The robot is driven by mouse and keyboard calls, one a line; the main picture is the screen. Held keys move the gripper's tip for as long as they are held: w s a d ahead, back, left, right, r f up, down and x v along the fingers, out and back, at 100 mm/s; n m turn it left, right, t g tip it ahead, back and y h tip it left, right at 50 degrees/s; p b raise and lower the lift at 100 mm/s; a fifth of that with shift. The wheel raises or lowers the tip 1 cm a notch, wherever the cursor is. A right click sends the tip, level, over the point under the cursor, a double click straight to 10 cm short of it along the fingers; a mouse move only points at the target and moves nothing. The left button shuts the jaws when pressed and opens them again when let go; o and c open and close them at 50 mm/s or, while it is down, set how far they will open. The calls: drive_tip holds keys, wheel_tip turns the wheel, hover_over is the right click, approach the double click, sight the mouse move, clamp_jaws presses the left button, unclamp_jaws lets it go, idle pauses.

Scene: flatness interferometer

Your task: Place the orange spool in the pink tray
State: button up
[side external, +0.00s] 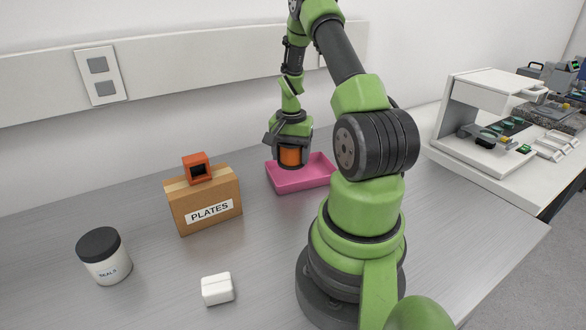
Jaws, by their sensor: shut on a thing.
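The orange spool (290,156) has dark ends and is partly hidden by my gripper. My gripper (289,146) points down and is shut on the spool, holding it upright. The pink tray (302,182) lies on the grey table, with low walls. The spool appears over the left and back part of the tray. From this single view I cannot tell whether the spool's bottom touches the tray floor.
A cardboard box marked PLATES (204,201) stands left of the tray with an orange square frame (196,169) on top. A white jar with a black lid (104,257) and a small white block (217,288) stand nearer. A white instrument (484,118) is at right.

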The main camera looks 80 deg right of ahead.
sight(291, 179)
drive_tip(key=shift+f, duration=2.35)
drive_tip(key=shift+f, duration=0.15)
drive_tip(key=o, duration=0.9)
drive_tip(key=shift+o, duration=0.2)
